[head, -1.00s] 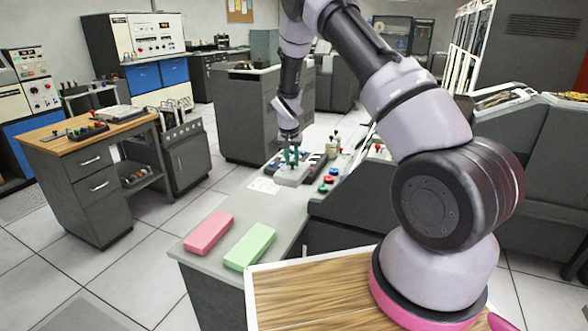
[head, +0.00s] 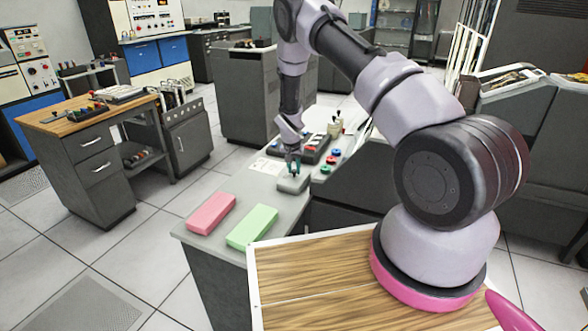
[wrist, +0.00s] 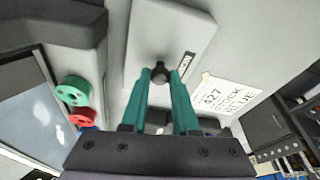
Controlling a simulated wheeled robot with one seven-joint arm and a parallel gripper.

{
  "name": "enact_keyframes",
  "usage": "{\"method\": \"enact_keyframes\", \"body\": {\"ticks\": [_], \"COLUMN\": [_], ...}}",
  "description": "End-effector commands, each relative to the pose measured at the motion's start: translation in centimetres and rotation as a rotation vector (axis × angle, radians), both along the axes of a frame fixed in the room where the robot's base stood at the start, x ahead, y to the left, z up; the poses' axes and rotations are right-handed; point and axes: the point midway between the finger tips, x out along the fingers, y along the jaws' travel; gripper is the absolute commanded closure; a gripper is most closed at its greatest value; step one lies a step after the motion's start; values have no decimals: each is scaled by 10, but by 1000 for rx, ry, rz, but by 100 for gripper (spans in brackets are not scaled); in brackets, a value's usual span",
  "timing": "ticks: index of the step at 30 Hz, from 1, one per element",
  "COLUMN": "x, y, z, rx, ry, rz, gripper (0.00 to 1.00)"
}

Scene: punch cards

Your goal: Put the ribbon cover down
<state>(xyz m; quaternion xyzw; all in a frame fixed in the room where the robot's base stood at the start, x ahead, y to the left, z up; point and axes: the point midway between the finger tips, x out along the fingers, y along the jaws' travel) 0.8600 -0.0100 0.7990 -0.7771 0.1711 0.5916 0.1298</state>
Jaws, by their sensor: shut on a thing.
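My gripper (head: 293,163) points down from above and is shut on the knob. In the wrist view my gripper (wrist: 160,76) shows both fingers at the knob's sides. I cannot tell whether the cover's underside touches the counter.
A pink block (head: 211,213) and a green block (head: 252,227) lie on the counter's near end. A printed paper (head: 266,166) lies beside the cover.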

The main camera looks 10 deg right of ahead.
Motion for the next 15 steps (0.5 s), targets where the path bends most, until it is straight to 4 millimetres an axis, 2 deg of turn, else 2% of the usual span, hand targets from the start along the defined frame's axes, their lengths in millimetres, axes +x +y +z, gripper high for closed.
{"method": "enact_keyframes", "body": {"ticks": [8,9,11,15], "x": [1,1,1,1], "y": [0,0,0,0], "z": [-1,-1,-1,-1], "rx": [0,1,1,1], "ry": [-1,-1,-1,-1], "rz": [0,-1,-1,-1], "gripper": [100,64,42,42]}}
